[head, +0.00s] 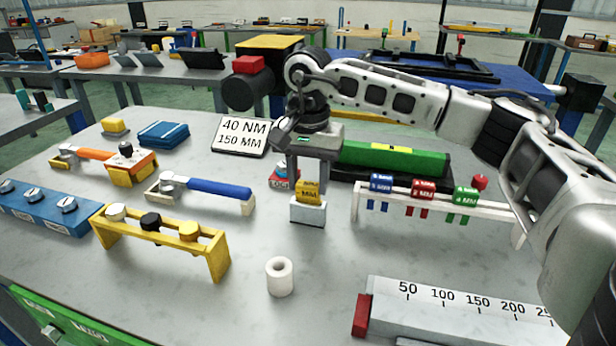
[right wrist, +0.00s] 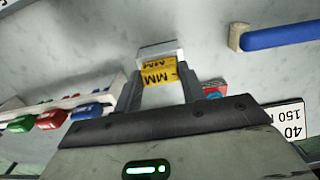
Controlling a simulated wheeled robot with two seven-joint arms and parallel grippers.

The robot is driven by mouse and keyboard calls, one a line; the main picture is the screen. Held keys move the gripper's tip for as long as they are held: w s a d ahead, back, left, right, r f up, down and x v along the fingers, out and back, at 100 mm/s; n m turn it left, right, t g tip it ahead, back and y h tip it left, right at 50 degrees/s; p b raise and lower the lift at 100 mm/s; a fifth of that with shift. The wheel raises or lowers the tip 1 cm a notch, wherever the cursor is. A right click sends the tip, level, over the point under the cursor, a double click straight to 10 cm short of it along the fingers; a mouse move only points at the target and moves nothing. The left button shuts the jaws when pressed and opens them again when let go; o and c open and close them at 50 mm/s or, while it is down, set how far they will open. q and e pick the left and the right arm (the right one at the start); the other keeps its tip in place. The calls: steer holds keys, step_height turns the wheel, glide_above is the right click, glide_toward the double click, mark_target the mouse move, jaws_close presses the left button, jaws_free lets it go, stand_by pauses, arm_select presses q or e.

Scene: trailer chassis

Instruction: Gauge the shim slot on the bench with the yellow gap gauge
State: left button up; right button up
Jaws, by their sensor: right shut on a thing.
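The yellow gap gauge (head: 308,192) stands at the middle of the bench, at the top of a small pale block (head: 308,213) that looks like the shim slot. My right gripper (head: 307,181) comes down from above and is shut on the gauge. In the right wrist view the gauge (right wrist: 159,72) lies between the two fingers, with the pale block (right wrist: 158,48) just beyond it. The gauge's lower end is hidden, so I cannot tell how deep it sits in the block. My left gripper is out of view.
A white rack (head: 430,199) with blue, red and green gauges stands to the right. A white roll (head: 279,276) and a ruler block (head: 440,312) are in front. A sign (head: 243,135) stands behind.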

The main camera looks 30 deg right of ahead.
steer(key=shift+r, duration=0.1)
steer(key=shift+r+p, duration=3.05)
steer(key=shift+r, duration=0.9)
